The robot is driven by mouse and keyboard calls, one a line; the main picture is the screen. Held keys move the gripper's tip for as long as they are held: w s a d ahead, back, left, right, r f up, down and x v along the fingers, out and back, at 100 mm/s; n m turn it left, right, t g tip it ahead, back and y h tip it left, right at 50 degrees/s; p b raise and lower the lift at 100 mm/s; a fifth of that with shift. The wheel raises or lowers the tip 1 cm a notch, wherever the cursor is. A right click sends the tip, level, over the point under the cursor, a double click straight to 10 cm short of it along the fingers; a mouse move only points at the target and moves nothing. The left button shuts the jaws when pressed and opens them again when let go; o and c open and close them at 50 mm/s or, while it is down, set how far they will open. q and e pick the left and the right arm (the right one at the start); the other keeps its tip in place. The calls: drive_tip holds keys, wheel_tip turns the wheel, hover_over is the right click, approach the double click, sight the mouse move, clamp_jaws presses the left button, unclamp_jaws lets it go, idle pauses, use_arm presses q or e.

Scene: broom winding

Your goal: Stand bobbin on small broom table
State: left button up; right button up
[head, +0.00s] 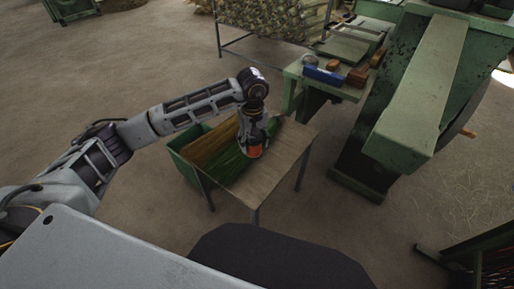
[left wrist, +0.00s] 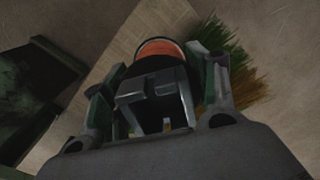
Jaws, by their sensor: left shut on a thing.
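The small broom table (head: 270,190) has a light wooden top and thin metal legs, and stands in front of me in the head view. Its top also shows in the left wrist view (left wrist: 112,68). The bobbin (head: 254,151) looks orange-red and sits under my left gripper (head: 253,137), over the table top. In the left wrist view the round orange end of the bobbin (left wrist: 160,47) shows between the fingers of my left gripper (left wrist: 165,70), which is shut on it. I cannot tell whether the bobbin touches the table. My right gripper is in neither view.
Green and brown broom fibres (head: 228,163) lie on the left part of the table, by a green bin (head: 186,168). A green bench (head: 340,91) with a blue item and brown blocks stands behind, beside a large green machine (head: 420,90). The table's right front is clear.

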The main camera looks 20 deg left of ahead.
sight(258, 152)
use_arm(q)
drive_tip(key=shift+d+f+n+b, duration=0.2)
drive_tip(key=shift+f+n+b, duration=0.15)
drive_tip(key=shift+f+b, duration=0.35)
drive_tip(key=shift+d+f+n+b, duration=0.2)
drive_tip(key=shift+f+n+b, duration=0.15)
drive_tip(key=shift+f+b, duration=0.3)
drive_tip(key=f+n+b, duration=0.1)
drive_tip(key=f+b, duration=0.1)
drive_tip(key=b, duration=0.1)
drive_tip(key=shift+s+d+f+n, duration=0.1)
drive_tip(key=shift+d+f+n, duration=0.3)
drive_tip(key=f+n+b, duration=0.1)
drive_tip(key=b, duration=0.1)
drive_tip(key=f+b, duration=0.1)
drive_tip(key=shift+s+d+f+n+b, duration=0.1)
drive_tip(key=shift+d+f+n+b, duration=0.25)
drive_tip(key=shift+n, duration=0.05)
drive_tip(key=shift+d+f+n+b, duration=0.15)
drive_tip(key=shift+f+n+b, duration=0.4)
drive_tip(key=shift+b, duration=0.15)
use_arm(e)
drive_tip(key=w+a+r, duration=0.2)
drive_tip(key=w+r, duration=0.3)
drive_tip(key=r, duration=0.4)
